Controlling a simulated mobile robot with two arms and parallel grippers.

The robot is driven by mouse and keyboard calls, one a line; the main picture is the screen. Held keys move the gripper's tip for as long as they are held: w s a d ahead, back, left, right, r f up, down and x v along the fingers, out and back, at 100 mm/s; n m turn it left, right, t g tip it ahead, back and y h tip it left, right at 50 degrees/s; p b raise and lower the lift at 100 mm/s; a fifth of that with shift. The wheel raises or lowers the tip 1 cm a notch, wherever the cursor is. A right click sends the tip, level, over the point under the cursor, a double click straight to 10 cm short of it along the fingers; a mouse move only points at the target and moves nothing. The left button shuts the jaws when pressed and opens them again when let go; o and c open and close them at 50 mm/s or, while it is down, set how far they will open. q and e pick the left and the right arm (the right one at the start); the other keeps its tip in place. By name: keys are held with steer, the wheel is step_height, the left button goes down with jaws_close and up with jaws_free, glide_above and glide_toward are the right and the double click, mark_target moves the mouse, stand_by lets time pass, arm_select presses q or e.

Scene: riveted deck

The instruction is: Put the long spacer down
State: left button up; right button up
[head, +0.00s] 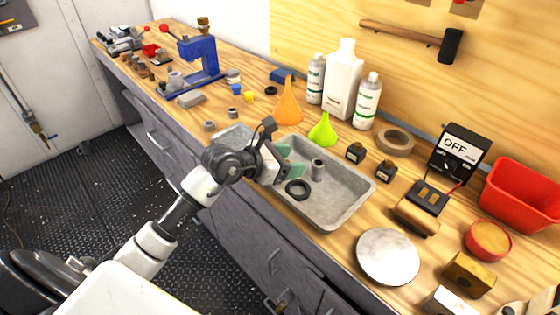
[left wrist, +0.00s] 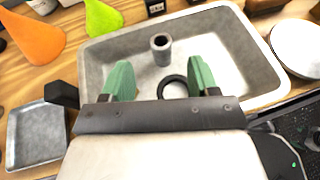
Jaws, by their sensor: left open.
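The long spacer (head: 317,170) is a grey hollow cylinder standing upright in a grey metal tray (head: 347,212) on the workbench. It also shows in the left wrist view (left wrist: 161,50), ahead of the fingers. My left gripper (head: 291,163) is over the tray's left part, its green fingers apart with nothing between them. In the left wrist view the open left gripper (left wrist: 161,76) points towards the spacer, with a gap. A black ring (head: 297,189) lies on the tray floor close to the spacer. My right gripper does not show.
A smaller grey tray (head: 232,135) lies left of the gripper. An orange funnel (head: 289,103), a green funnel (head: 322,130) and white bottles (head: 342,82) stand behind. Small dark bottles (head: 355,152) and a round metal plate (head: 388,256) are to the right.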

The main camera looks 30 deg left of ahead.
arm_select(q)
steer(key=shift+v, duration=1.4)
